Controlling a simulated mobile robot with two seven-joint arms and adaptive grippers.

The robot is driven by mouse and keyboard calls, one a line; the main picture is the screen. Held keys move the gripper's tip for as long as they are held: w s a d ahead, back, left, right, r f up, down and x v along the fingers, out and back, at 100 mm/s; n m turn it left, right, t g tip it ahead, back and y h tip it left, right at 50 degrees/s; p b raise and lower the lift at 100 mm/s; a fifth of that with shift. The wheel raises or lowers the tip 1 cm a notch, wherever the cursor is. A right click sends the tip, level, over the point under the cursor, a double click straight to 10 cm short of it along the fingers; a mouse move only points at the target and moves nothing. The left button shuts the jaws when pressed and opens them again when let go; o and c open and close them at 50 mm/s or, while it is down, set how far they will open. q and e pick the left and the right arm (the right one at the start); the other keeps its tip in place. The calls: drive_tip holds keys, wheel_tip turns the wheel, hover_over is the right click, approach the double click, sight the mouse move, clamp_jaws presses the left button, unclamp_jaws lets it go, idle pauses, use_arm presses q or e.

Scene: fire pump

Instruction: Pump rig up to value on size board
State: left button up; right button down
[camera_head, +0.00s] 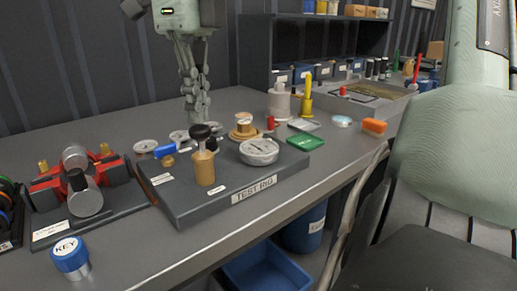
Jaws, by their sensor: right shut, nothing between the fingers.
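The test rig (175,205) is a dark grey board with a "TEST RIG" label on its front edge. My right gripper (196,119) points down over the bench behind the rig, beyond the black knob. Its fingers are shut and empty. My left gripper is out of view. I cannot make out a size board or a readable value.
A red-and-grey fixture (83,184) stands left of the rig, with a blue-topped "KEY" piece (70,256) in front. A blue bin (262,272) is below.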

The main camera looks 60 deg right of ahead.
sight(200, 127)
drive_tip(key=shift+f, duration=0.15)
drive_tip(key=shift+f+b, duration=1.2)
drive_tip(key=shift+f, duration=0.35)
drive_tip(key=shift+r+p, duration=1.45)
drive_tip(key=shift+r, duration=0.35)
